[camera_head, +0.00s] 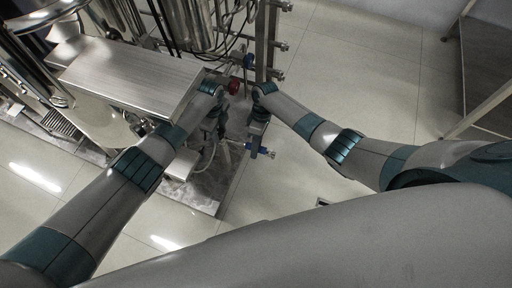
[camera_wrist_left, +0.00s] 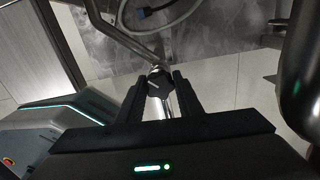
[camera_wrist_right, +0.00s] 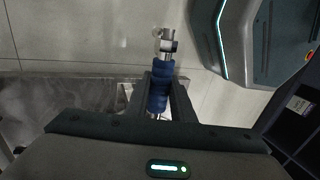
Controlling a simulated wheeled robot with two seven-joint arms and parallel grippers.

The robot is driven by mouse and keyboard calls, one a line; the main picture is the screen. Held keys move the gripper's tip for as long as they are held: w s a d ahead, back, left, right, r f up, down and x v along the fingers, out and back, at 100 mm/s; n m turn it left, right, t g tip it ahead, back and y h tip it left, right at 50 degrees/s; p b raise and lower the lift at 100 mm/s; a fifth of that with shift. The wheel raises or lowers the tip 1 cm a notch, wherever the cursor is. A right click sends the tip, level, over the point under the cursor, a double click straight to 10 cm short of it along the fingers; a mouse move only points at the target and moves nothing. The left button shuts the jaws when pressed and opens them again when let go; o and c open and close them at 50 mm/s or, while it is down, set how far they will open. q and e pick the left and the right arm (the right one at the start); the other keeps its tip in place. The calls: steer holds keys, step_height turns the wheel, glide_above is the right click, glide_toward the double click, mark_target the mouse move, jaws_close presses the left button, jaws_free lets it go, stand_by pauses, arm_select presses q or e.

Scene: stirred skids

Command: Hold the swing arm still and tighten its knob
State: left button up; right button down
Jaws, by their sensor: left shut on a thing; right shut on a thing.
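In the head view, the blue grip (camera_head: 268,153) shows just below my right gripper (camera_head: 257,142). My left gripper (camera_head: 222,127) is left of it, and the knob there is too small to make out.
A steel box-like cover (camera_head: 130,75) fills the upper left, close to my left arm. A red knob (camera_head: 234,86) and a steel post (camera_head: 266,40) with side fittings stand just beyond the grippers. A steel-framed table (camera_head: 485,75) is at the right. Tiled floor lies open between.

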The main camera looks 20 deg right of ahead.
steer(key=shift+w, duration=0.1)
arm_select(q)
steer(key=m, duration=0.6)
steer(key=shift+m, duration=0.4)
steer(key=o, duration=0.9)
steer(key=shift+c, duration=0.2)
steer(key=shift+n, duration=1.7)
steer(key=shift+n, duration=0.3)
